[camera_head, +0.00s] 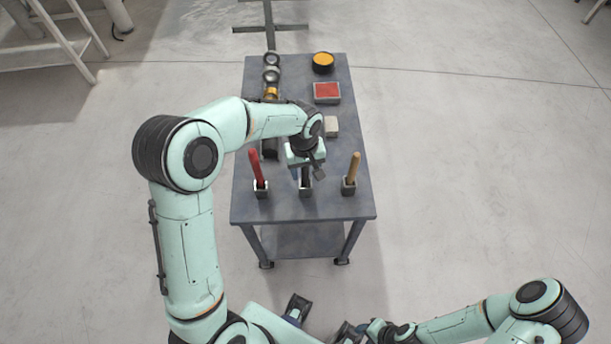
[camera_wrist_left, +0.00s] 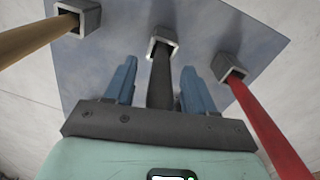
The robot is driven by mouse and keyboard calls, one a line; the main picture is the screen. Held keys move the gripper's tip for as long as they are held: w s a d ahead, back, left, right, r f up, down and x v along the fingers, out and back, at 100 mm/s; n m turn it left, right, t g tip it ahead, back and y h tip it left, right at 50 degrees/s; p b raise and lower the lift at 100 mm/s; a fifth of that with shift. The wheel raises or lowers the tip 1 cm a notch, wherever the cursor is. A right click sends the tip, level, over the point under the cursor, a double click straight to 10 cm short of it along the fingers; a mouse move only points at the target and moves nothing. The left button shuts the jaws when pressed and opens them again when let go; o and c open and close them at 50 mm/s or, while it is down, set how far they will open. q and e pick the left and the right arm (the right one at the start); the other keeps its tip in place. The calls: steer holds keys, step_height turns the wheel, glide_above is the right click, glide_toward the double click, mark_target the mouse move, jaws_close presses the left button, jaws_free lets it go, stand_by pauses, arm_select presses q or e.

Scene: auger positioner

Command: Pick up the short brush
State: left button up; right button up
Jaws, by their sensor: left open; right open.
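Three handles stand upright in small square metal holders along the near side of the table (camera_head: 300,208): a red handle (camera_head: 257,170), a dark handle (camera_wrist_left: 160,82) in the middle, and a tan wooden handle (camera_head: 353,168). The middle one looks the shortest, but my gripper partly covers it in the head view. My left gripper (camera_head: 306,172) is above the middle holder (camera_head: 305,188). In the left wrist view its open blue fingers (camera_wrist_left: 160,85) stand on both sides of the dark handle, apart from it. My right gripper (camera_head: 347,330) is open and empty at the bottom edge, away from the table.
Further back are a red-topped box (camera_head: 327,92), a round orange-topped container (camera_head: 323,62), a pale block (camera_head: 331,127) and metal parts (camera_head: 271,75).

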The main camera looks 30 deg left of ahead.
arm_select(q)
jaws_close()
steer(key=shift+r, duration=0.15)
